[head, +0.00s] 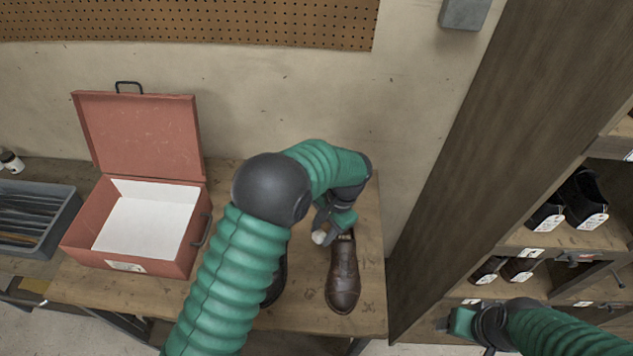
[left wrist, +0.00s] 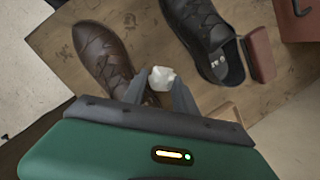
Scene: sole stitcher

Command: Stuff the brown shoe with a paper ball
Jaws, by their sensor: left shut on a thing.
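The brown shoe (head: 343,278) lies on the wooden bench with its toe toward the front; it also shows in the left wrist view (left wrist: 100,48). My left gripper (head: 323,228) is shut on a white crumpled paper ball (head: 319,237). The ball shows between the fingertips in the left wrist view (left wrist: 162,78), beside the heel end of the brown shoe. The shoe's opening is mostly hidden by the gripper. My right gripper (head: 470,325) is low at the right, in front of the shelf, and its jaws are unclear.
A black shoe (left wrist: 203,35) lies beside the brown one, mostly behind my left arm in the head view. A reddish-brown block (left wrist: 258,60) is next to it. An open red box (head: 75,240) stands left, a grey tray (head: 68,215) beyond. A shoe shelf (head: 520,238) stands right.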

